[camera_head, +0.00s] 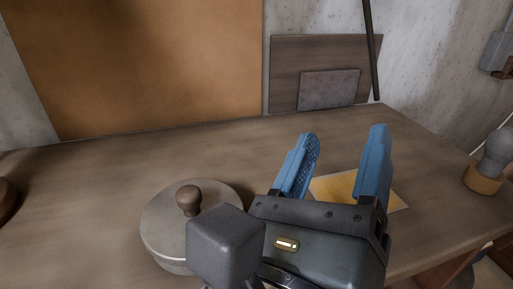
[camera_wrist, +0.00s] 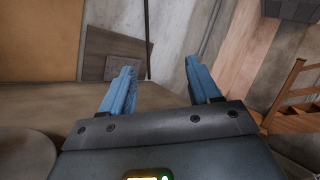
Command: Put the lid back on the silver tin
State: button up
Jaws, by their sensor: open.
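A round silver tin (camera_head: 168,263) stands on the table, left of my gripper. A silver lid (camera_head: 165,222) with a brown knob (camera_head: 188,199) appears to sit on top of it. My forearm partly hides the tin's right side. My gripper (camera_head: 343,135) is open and empty, its blue fingers spread and pointing toward the back of the table. In the wrist view my gripper (camera_wrist: 160,67) also has nothing between its fingers. A round greyish shape (camera_wrist: 22,155) at lower left in that view may be the tin's lid.
The wooden table (camera_head: 90,190) is mostly clear at left. A yellow sheet (camera_head: 335,189) lies behind my fingers. A grey-topped object with a wooden base (camera_head: 483,180) stands at the right edge. Dark boards (camera_head: 320,52) lean on the back wall, beside a thin dark rod (camera_head: 370,50).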

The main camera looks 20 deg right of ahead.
jog(key=s+d+n+t+h, duration=0.1)
jog(key=s+d+n+t, duration=0.4)
jog(key=n, duration=0.4)
jog(key=s+d+f+n+g+y, duration=0.1)
jog(key=s+f+n+g+y, duration=0.2)
jog(key=s+f+n+y, duration=0.5)
jog(key=s+d+f+n+g+y, duration=0.1)
jog(key=s+f+n+g+y, duration=0.2)
jog(key=s+f+n+y, duration=0.5)
notch_tip(320, 180, down, 8)
jog(key=s+n, duration=0.1)
jog(key=n, duration=1.3)
jog(key=shift+d, duration=0.15)
jog(key=shift+f, duration=0.1)
